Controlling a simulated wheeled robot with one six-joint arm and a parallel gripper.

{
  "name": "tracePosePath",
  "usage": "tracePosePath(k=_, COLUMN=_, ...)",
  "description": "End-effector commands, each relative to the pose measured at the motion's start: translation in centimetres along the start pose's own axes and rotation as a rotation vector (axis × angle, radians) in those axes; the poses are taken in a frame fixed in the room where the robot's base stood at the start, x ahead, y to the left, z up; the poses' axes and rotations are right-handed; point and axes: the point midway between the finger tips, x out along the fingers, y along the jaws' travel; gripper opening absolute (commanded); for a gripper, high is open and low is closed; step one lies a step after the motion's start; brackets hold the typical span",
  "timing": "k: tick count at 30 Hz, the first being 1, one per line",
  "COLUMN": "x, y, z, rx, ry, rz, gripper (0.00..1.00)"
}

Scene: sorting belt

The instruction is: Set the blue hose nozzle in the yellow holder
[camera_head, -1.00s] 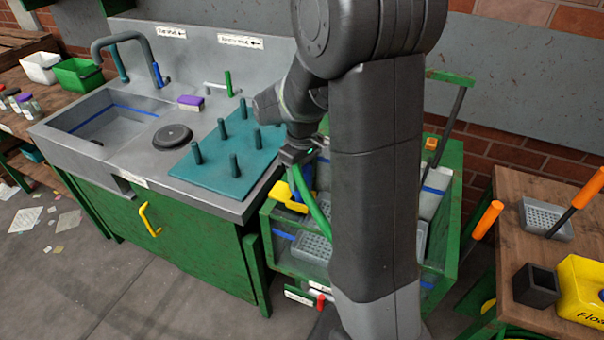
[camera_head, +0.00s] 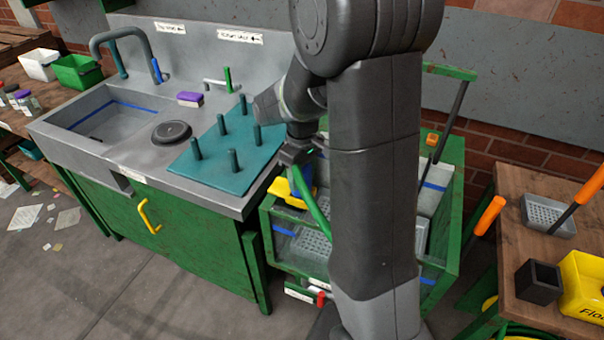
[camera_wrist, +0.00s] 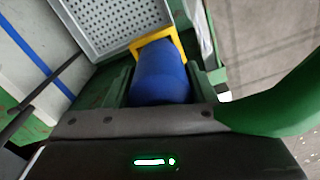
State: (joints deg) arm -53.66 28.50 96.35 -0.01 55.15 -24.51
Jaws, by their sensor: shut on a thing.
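The blue hose nozzle (camera_wrist: 160,76) is between the fingers of my gripper (camera_wrist: 160,90), which is shut on it. In the head view, my gripper (camera_head: 297,160) points down at the cart's near left corner, with the nozzle (camera_head: 301,180) below it, partly hidden. The yellow holder (camera_head: 285,192) is at the cart's rim there. In the wrist view, the square yellow holder (camera_wrist: 180,45) frames the nozzle's far end. I cannot tell how deep the nozzle is in it. A green hose (camera_head: 320,207) curves down beside my gripper.
The green cart (camera_head: 262,225) holds a grey perforated tray (camera_head: 312,247). The sink counter with a teal peg board (camera_head: 225,172) stands close on the left. A wooden table (camera_head: 520,185) with a yellow bin (camera_head: 580,285) stands on the right. My arm hides the cart's middle.

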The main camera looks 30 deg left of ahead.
Motion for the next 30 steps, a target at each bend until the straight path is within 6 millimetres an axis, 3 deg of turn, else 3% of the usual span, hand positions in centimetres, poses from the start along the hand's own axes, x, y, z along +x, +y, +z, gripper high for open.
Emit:
tracePosePath(k=23, x=0.93, y=0.00, z=0.00, rx=0.000, ry=0.000, rz=0.000, gripper=0.34)
tracePosePath(k=24, x=0.93, y=0.00, z=0.00, rx=0.000, ry=0.000, rz=0.000, gripper=0.58)
tracePosePath(k=27, x=0.93, y=0.00, z=0.00, rx=0.000, ry=0.000, rz=0.000, gripper=0.75)
tracePosePath(k=30, x=0.93, y=0.00, z=0.00, rx=0.000, ry=0.000, rz=0.000, gripper=0.75)
